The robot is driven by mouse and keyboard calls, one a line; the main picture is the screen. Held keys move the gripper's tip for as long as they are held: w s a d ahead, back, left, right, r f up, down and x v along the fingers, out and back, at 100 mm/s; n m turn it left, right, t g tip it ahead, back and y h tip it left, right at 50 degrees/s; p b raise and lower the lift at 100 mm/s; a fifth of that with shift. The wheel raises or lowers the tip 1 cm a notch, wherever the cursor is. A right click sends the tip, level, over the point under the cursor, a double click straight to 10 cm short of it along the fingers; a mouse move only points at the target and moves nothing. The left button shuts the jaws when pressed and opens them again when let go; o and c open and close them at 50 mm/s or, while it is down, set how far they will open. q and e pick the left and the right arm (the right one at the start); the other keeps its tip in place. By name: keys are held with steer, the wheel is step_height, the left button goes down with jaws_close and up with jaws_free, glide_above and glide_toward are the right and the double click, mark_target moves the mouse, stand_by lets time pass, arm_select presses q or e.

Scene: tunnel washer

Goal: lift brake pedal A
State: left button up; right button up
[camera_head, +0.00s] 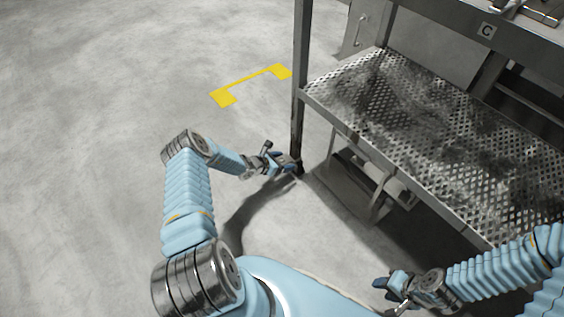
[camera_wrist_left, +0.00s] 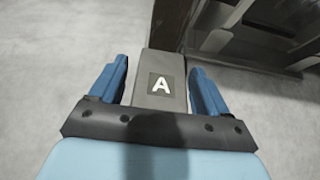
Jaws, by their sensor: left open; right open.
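Brake pedal A is a grey bar (camera_wrist_left: 160,62) with a dark label and a white letter A, seen in the left wrist view. My left gripper (camera_wrist_left: 162,85) is open, with a blue finger on either side of the pedal in that view. Narrow gaps show between the pedal and the fingers, and I cannot tell its depth relative to the tips. In the head view my left gripper (camera_head: 290,163) is low, beside the foot of a dark post, and the pedal cannot be made out there. My right gripper (camera_head: 385,290) is open and empty at the bottom.
A perforated metal platform (camera_head: 440,135) stands at the right on dark posts (camera_head: 300,75). A grey frame (camera_head: 375,190) is under it. A plate marked C (camera_head: 487,31) is at the upper right. The floor at the left is clear, with a yellow marking (camera_head: 250,80).

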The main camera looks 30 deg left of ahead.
arm_select(q)
steer(key=p+v, duration=0.3)
steer(key=v, duration=1.1)
steer(key=shift+f, duration=0.1)
